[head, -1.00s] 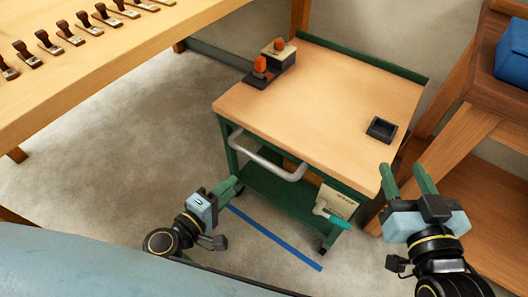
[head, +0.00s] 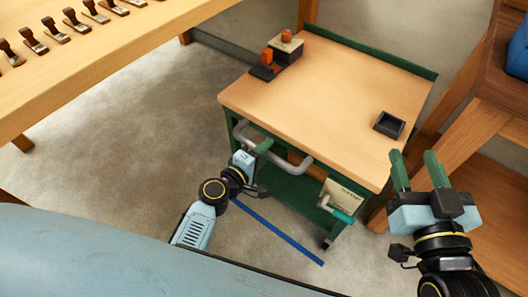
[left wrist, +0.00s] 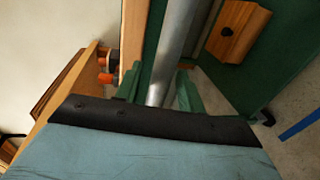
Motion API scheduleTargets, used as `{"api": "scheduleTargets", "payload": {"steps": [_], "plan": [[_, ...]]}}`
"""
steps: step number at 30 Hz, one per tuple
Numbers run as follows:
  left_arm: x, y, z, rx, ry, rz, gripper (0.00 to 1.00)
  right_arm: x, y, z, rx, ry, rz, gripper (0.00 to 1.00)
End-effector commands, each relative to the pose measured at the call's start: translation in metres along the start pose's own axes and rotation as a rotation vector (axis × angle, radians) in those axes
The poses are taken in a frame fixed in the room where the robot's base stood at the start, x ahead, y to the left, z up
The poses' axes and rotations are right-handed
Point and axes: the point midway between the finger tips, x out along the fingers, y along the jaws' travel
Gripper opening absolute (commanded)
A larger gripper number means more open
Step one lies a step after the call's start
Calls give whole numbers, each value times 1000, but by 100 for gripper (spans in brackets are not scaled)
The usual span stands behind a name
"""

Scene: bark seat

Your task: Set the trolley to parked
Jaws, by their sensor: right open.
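The trolley (head: 330,105) has a pale wooden top, a green frame and a grey bar handle (head: 305,168) on its near side. In the left wrist view the handle (left wrist: 178,45) runs down between my left gripper's (left wrist: 160,95) green fingers. I cannot tell whether they are clamped on it. In the head view my left gripper (head: 262,147) is at the handle's left part. A cream plate with illegible lettering (head: 345,192) and a teal lever (head: 343,216) sit low at the trolley's near right corner. My right gripper (head: 418,170) is open and empty, right of the trolley.
A blue floor line (head: 280,232) runs before the trolley. Orange-knobbed items (head: 285,45) and a small black tray (head: 389,124) stand on its top. A wooden bench with several stamps (head: 75,40) is at left, wooden furniture (head: 480,125) at right. Bare floor lies left.

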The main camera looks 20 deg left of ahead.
Motion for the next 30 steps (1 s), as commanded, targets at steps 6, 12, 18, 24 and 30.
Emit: {"api": "scheduleTargets", "payload": {"steps": [6, 12, 18, 24, 30], "plan": [[1, 0, 0, 0, 0, -1, 39, 0, 0, -1, 0, 5, -1, 45], [0, 0, 0, 0, 0, -1, 18, 0, 0, -1, 0, 5, 0, 45], [0, 0, 0, 0, 0, -1, 0, 0, 0, -1, 0, 4, 0, 45], [1, 0, -1, 0, 1, 0, 0, 0, 0, -1, 0, 4, 0, 45], [8, 2, -9, -4, 22, 1, 0, 0, 0, -2, 0, 12, -1, 45]]}}
